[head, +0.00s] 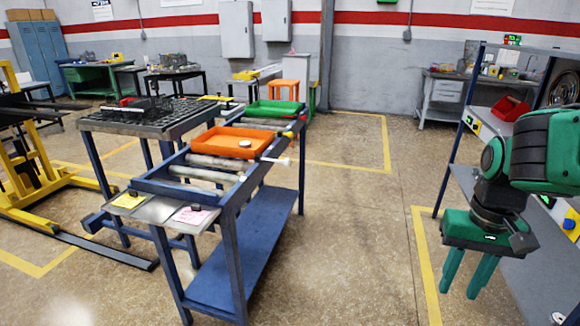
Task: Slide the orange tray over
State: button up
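The orange tray (207,148) lies on the roller conveyor of a blue stand (228,200), left of the picture's middle. A small pale round object (245,143) sits inside it. Bare rollers (205,172) show in front of the tray, and a green tray (272,111) lies behind it on the same stand. My gripper (466,278) hangs at the right with its two green fingers pointing down and spaced apart. It is empty, well to the right of the orange tray and not touching anything.
A dark grated table (150,118) stands left of the conveyor. A yellow lift (25,170) is at the far left. A blue shelf rack (455,130) with a red bin (510,108) is at the right. Open floor (350,220) lies between conveyor and gripper.

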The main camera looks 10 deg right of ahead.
aim_at(220, 140)
jog(key=z, duration=0.05)
jog(key=i, duration=1)
jog(key=u, duration=0.05)
